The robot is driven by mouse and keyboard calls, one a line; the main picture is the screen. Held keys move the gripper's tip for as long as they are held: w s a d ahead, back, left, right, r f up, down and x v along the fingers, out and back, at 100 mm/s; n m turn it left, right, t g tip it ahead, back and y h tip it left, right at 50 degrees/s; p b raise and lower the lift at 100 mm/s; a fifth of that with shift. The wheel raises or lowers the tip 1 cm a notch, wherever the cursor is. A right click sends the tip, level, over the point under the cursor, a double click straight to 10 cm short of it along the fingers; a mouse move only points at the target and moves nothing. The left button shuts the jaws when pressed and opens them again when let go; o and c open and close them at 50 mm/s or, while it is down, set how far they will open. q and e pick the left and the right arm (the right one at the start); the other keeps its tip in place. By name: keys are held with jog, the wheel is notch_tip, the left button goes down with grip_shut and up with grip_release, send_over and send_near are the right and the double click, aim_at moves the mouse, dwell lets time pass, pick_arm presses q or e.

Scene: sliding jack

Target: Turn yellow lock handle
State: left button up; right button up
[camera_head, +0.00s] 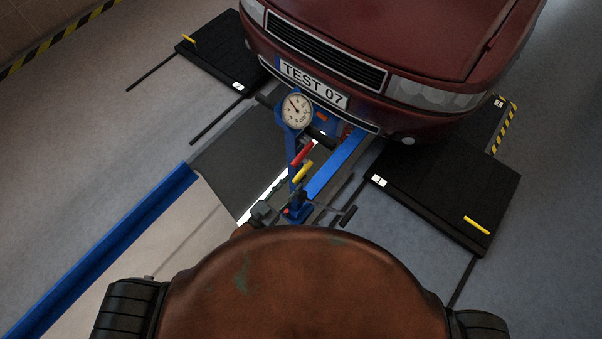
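A blue jack (296,210) with a round white dial gauge (296,111) stands in front of the car. A yellow handle (303,172) sits on its post, just below a red handle (301,153). Two other yellow handles stand on black floor plates, one at the upper left (189,41) and one at the right (477,225). A small dark shape beside the jack's foot, at its left, looks like my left gripper (262,213). It is apart from the yellow handles, and its fingers are too small and dark to read. My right gripper is not visible.
A dark red car (420,40) with the plate TEST 07 overhangs the jack. Black plates (445,190) lie on both sides. A blue rail (110,245) runs along the lower left. A black-gripped bar (348,215) sticks out right of the jack's foot.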

aim_at(301, 174)
pick_arm(q)
jog(key=x, duration=0.6)
jog(key=shift+w+d+f, duration=0.1)
jog(key=shift+w+d, duration=0.05)
jog(key=shift+w, duration=0.1)
jog(key=shift+c, duration=0.4)
grip_shut()
